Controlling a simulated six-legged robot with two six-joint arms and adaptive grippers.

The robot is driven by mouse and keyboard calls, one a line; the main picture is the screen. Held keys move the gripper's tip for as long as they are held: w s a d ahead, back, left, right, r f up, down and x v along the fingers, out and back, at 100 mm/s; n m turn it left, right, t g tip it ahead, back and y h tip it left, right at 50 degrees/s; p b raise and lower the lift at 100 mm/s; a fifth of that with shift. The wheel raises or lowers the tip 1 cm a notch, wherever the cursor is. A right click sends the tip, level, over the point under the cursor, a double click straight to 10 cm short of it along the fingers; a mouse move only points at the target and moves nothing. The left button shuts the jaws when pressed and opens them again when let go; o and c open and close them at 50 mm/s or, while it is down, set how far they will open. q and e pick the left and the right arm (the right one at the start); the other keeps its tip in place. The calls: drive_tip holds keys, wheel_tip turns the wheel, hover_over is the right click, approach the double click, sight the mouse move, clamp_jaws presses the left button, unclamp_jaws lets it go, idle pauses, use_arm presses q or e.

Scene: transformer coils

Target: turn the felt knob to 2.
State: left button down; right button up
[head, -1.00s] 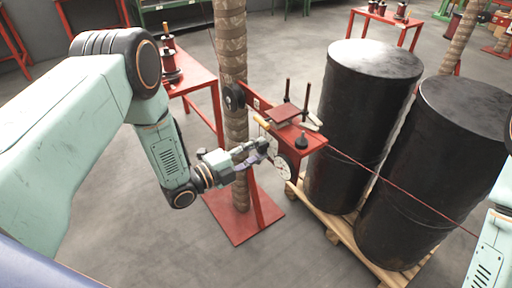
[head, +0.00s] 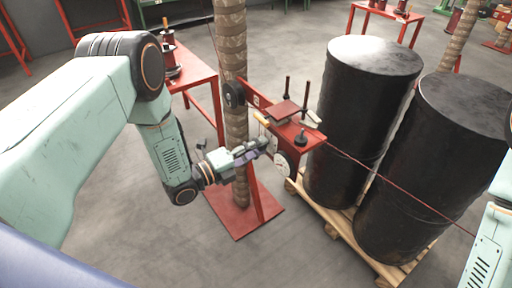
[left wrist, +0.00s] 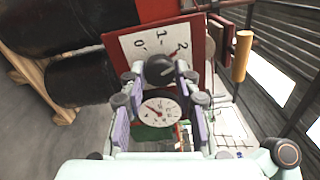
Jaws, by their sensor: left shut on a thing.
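The felt knob (left wrist: 160,70) is dark and round, on a white dial plate (left wrist: 135,45) marked 0, 1 and 2 in the left wrist view. A small red mark at the knob's upper right appears to point towards the 2. My left gripper (left wrist: 161,77) is shut on the knob, one finger on each side. In the head view my left gripper (head: 268,145) reaches the red stand's front from the left and hides the knob. My right gripper is out of view.
A round white gauge (left wrist: 160,108) shows between the fingers, and also below the red bracket (head: 285,163). A wooden handle (left wrist: 242,56) sticks out at the right. Black drums (head: 365,120) stand on a pallet close by. A taut red line (head: 400,190) runs right.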

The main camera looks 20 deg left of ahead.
use_arm(q)
drive_tip(key=shift+r, duration=0.15)
drive_tip(key=c, duration=1)
unclamp_jaws()
drive_tip(key=shift+w, duration=0.1)
drive_tip(key=v, duration=1.2)
